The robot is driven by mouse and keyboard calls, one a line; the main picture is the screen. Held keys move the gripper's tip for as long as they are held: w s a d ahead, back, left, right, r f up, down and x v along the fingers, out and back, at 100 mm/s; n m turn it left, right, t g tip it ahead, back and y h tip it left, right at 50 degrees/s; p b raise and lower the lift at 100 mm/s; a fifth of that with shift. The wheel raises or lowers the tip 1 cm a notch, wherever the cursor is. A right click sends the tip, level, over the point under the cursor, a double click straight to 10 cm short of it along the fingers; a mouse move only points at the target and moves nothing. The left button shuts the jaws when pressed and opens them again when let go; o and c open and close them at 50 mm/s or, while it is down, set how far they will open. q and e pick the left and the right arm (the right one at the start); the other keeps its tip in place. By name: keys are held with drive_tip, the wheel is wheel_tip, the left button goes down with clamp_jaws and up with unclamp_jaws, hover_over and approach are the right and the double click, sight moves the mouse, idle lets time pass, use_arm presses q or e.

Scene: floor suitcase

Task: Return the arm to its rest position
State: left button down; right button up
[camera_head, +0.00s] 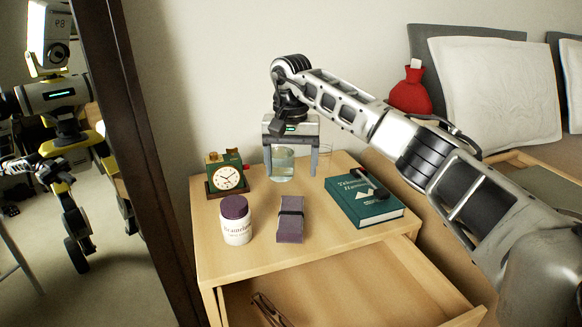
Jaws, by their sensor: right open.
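My right arm reaches in from the right, over the nightstand (340,262). My right gripper (290,172) points down at the back of the nightstand top. Its fingers are open, one on each side of a clear glass (282,166) with pale contents. I cannot tell if the fingers touch the glass. The glass seems to stand upright on the wood. My left gripper does not show directly.
On the top are a clock (227,178), a purple-lidded jar (236,220), a purple strapped case (290,220) and a green book (364,198). The drawer (370,300) is open, with a dark thin object (270,310) inside. A mirror (60,200) reflects me at left.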

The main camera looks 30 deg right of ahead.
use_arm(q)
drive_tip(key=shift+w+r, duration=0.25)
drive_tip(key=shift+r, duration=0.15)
